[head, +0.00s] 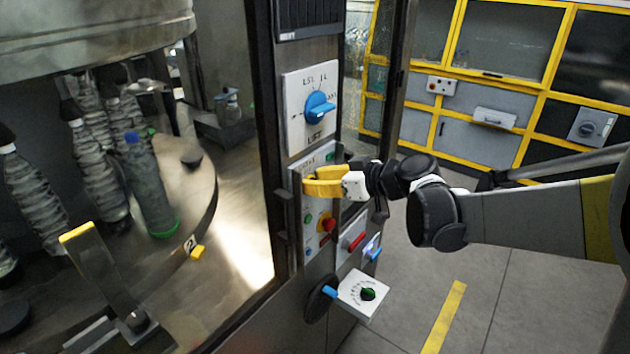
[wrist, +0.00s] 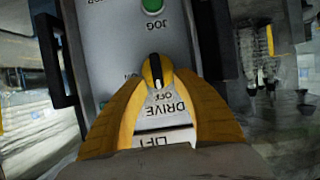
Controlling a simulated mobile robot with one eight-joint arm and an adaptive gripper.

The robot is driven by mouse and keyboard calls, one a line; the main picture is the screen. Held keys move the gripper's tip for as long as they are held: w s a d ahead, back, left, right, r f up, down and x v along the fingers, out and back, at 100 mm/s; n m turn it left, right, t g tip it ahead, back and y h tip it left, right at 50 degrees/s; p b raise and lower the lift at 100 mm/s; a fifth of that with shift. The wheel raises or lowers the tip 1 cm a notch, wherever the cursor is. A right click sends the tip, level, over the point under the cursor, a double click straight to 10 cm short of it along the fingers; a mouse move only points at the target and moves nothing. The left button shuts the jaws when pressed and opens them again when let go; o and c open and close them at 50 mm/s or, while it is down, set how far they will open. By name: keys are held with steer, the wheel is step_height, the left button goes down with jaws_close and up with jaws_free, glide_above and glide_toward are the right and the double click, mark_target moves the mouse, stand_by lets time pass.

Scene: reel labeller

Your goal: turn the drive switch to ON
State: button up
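The white mark lies toward the OFF label.
A blue LIFT knob (head: 319,108) sits on a white plate above. Below are a green button (head: 308,218), a red button on yellow (head: 327,224) and a white box (head: 362,295) jutting out. A green JOG button (wrist: 153,5) is near the fingertips. Bottles (head: 150,190) stand on the left.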

jaws_close()
stand_by(0.4)
steer(key=m+g+y+b, duration=0.1)
steer(key=m+y+b, duration=0.1)
steer(key=m, duration=0.2)
steer(key=w+f+m+g+y+b, duration=0.1)
steer(key=m+y+b, duration=0.1)
steer(key=m, duration=0.3)
steer(key=d+f+m+g+y+b, duration=0.1)
steer(key=m+y+b, duration=0.1)
steer(key=m+b, duration=0.2)
steer(key=shift+w+d+g+y, duration=0.1)
steer(key=shift+w+g+y, duration=0.2)
steer(key=shift+g, duration=0.1)
steer(key=shift+m, duration=0.3)
stand_by(0.4)
